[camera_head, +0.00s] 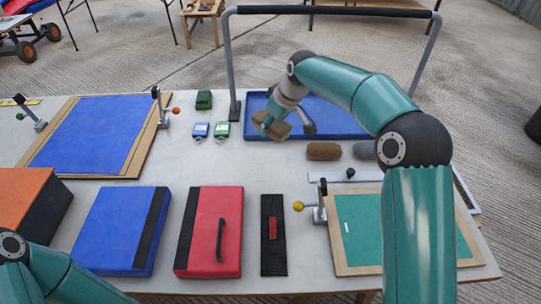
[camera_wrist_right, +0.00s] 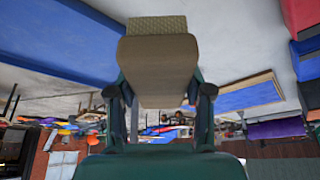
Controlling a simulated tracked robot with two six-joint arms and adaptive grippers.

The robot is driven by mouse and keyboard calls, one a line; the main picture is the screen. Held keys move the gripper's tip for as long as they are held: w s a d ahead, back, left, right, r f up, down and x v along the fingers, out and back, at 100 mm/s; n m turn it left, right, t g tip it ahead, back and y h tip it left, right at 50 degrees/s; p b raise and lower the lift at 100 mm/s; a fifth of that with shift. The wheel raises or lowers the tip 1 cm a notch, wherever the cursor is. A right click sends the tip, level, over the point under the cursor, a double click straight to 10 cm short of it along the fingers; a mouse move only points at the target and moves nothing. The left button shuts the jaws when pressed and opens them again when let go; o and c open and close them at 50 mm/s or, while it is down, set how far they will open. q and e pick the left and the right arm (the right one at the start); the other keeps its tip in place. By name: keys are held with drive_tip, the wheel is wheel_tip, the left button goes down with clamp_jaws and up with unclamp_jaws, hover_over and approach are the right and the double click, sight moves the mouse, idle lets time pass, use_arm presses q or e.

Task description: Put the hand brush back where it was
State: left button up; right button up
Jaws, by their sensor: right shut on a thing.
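My right gripper (camera_head: 279,122) is shut on a brown block-shaped thing, which I take to be the hand brush (camera_head: 270,128). It is held tilted near the front left edge of the blue tray (camera_head: 345,122); I cannot tell whether it touches anything below. In the right wrist view the brush (camera_wrist_right: 160,70) sits between the two fingers (camera_wrist_right: 160,98), with a paler, rough-textured strip at its far end. My left gripper is out of view; only part of my left arm shows at the lower left.
A brown rounded block (camera_head: 323,151) and a grey one (camera_head: 363,150) lie right of the brush. Small blue (camera_head: 200,130) and green (camera_head: 222,130) items stand left. A grey frame (camera_head: 230,60) rises over the tray. Red (camera_head: 207,235) and blue (camera_head: 115,230) pads lie in front.

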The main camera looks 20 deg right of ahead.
sight(286, 135)
wheel_tip(286, 135, down, 12)
drive_tip(key=shift+s+f, duration=0.1)
idle(0.4)
drive_tip(key=o, duration=1.2)
drive_tip(key=v, duration=1.2)
drive_tip(key=shift+a, duration=0.1)
